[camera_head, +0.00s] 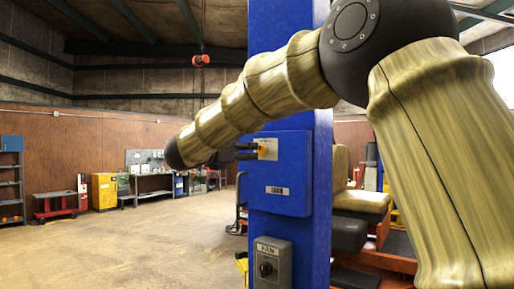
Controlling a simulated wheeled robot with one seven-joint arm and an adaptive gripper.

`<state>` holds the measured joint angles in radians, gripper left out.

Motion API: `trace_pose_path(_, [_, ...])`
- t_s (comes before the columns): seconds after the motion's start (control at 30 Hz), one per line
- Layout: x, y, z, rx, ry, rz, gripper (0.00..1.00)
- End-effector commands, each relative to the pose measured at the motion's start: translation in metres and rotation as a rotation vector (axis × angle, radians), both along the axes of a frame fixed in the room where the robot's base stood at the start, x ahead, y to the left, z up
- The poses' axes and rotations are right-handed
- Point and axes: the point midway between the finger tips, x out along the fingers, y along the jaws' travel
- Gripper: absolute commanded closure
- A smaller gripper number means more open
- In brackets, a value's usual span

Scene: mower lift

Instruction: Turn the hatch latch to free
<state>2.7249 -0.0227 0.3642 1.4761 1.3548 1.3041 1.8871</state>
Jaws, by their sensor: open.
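A blue hatch (290,200) with a small white label sits on the front of the blue post. I cannot tell whether the fingers touch or surround the latch.
A grey box (283,268) with a black knob is on the post below the hatch. Orange machinery with a tan seat (360,200) stands behind at right. A yellow cabinet (104,191), a red cart (55,204) and a workbench (152,193) stand far left. The floor (130,245) at left is clear.

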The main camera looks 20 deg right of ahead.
Motion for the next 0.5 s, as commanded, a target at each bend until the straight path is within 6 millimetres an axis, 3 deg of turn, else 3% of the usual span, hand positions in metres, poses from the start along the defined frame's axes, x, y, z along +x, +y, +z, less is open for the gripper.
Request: trace_pose_path(0.5, [0.042,-0.054,0.003,0.000,0.002,-0.001,0.45])
